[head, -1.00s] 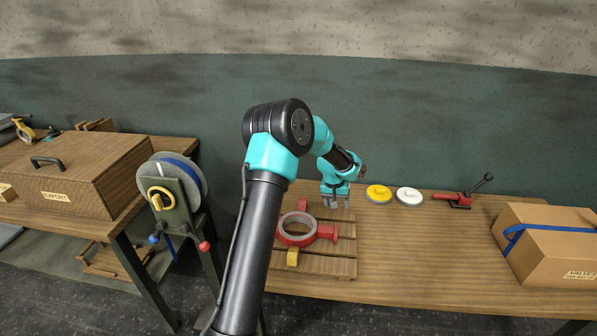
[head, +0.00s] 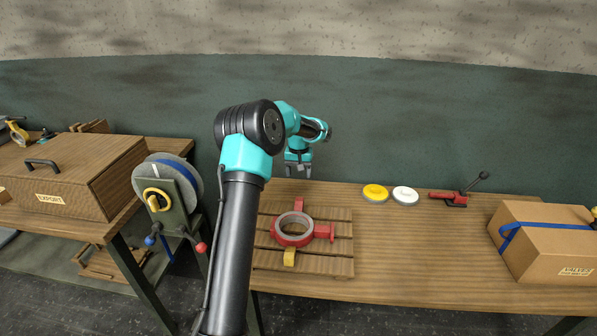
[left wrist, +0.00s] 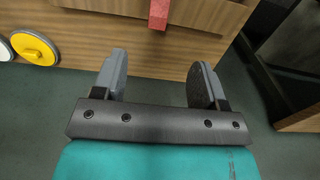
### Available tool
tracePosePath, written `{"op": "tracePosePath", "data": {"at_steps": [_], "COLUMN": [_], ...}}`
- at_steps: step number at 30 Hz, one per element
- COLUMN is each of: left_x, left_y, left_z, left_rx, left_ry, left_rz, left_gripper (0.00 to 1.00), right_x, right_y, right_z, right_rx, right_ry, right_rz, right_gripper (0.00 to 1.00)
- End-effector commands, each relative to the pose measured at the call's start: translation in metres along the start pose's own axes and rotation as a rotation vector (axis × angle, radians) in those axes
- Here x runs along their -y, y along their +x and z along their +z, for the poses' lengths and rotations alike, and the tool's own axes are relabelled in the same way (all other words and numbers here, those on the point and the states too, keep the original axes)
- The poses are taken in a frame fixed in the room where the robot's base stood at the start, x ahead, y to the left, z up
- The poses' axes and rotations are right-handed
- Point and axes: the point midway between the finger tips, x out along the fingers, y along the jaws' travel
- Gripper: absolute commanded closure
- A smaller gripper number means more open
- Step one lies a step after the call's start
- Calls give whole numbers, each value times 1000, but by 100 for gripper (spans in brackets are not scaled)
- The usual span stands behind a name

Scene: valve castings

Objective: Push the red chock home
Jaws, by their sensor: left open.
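The red chock (head: 299,203) stands at the far side of the red valve casting (head: 276,229), a ring with a grey rim and a stub to the right, on a slatted wooden pallet (head: 340,265). A yellow chock (head: 289,257) is at the ring's near side. The red chock also shows at the top of the left wrist view (left wrist: 158,14). I cannot tell whether it touches the ring. My left gripper (head: 298,172) is open and empty, beyond the red chock and apart from it. Its fingers show in the left wrist view (left wrist: 158,82). My right gripper is out of view.
Yellow (head: 374,194) and white (head: 405,195) discs and a red lever tool (head: 455,199) lie along the bench's back edge. A strapped cardboard box (head: 545,240) is at the right. A strap reel (head: 170,190) stands left of the bench. The bench middle is clear.

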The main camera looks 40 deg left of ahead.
Motion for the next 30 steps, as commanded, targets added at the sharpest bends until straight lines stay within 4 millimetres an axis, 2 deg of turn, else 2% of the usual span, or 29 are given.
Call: {"op": "tracePosePath", "data": {"at_steps": [8, 30], "left_x": [0, 0], "left_y": [31, 145], "left_z": [1, 1], "left_rx": [3, 3], "left_ry": [0, 1], "left_rz": [0, 0], "left_gripper": [34, 34], "right_x": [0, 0], "right_y": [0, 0], "right_z": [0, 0], "right_rx": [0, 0], "right_ry": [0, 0], "right_rz": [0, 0], "right_gripper": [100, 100]}}
